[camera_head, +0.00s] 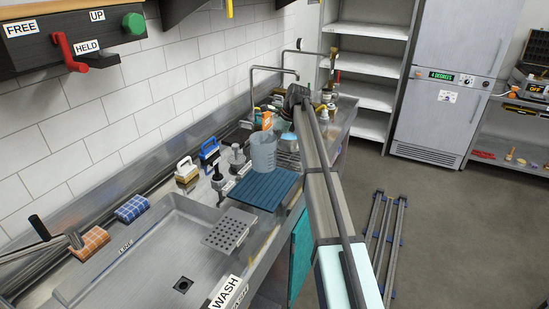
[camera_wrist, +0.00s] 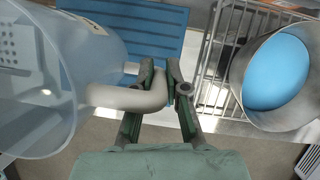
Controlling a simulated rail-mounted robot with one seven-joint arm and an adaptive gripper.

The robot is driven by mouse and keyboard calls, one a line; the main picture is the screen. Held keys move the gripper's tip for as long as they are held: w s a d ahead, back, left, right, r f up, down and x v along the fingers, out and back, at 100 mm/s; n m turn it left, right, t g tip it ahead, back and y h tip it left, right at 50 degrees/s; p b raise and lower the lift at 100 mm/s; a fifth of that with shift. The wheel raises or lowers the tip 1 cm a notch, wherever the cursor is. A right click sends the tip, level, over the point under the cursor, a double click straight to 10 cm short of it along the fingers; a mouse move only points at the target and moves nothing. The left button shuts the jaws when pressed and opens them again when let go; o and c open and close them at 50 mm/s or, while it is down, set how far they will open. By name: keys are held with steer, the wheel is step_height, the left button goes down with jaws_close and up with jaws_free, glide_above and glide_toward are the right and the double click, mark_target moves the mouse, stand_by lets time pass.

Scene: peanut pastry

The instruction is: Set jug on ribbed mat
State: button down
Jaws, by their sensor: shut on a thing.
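The translucent pale-blue jug (camera_head: 263,152) is upright at the far end of the blue ribbed mat (camera_head: 262,192), beside my arm. In the wrist view the jug (camera_wrist: 40,75) fills the left side, its pale handle reaching between my fingers. My gripper (camera_wrist: 160,80) is shut on that handle. The ribbed mat (camera_wrist: 150,38) shows behind the jug and fingers. The jug's base overlaps the mat's far edge in the head view; whether it touches the mat is unclear. My fingers are not clearly visible in the head view.
A metal bowl with a blue inside (camera_wrist: 278,72) stands close right of my gripper, by a wire rack (camera_wrist: 225,55). The sink (camera_head: 165,265) is nearer. The mat's near part is bare.

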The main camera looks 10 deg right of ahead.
steer(key=shift+f+p, duration=0.9)
steer(key=shift+f, duration=3.3)
steer(key=shift+f, duration=0.1)
steer(key=c, duration=1.2)
jaws_free()
steer(key=b+v, duration=0.3)
steer(key=v, duration=0.9)
